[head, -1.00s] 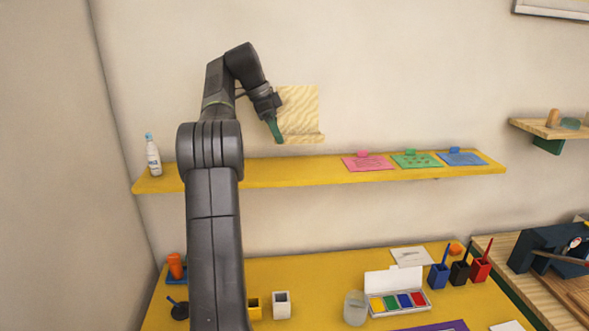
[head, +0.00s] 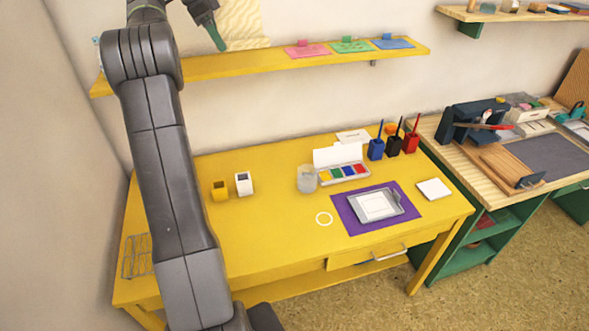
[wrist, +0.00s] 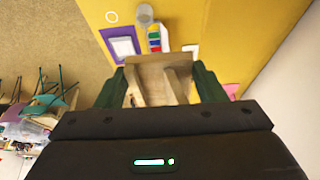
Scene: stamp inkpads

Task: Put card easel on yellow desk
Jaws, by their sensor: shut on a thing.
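The card easel (head: 238,22) is a pale wooden stand with a grained back panel and a small front ledge. It is at the top of the head view, partly cut off, in front of the wall by the yellow shelf. My gripper (head: 219,38) has green fingers and is shut on the easel. In the wrist view, the easel (wrist: 150,67) sits between both fingers (wrist: 161,82). The yellow desk (head: 265,225) is lower, below the shelf, and also shows in the wrist view (wrist: 195,15). Whether the easel touches the shelf is unclear.
The yellow shelf (head: 180,70) bears pink, green and blue cards. A white ring (head: 324,218) marks a clear patch. The desk's left middle is mostly bare.

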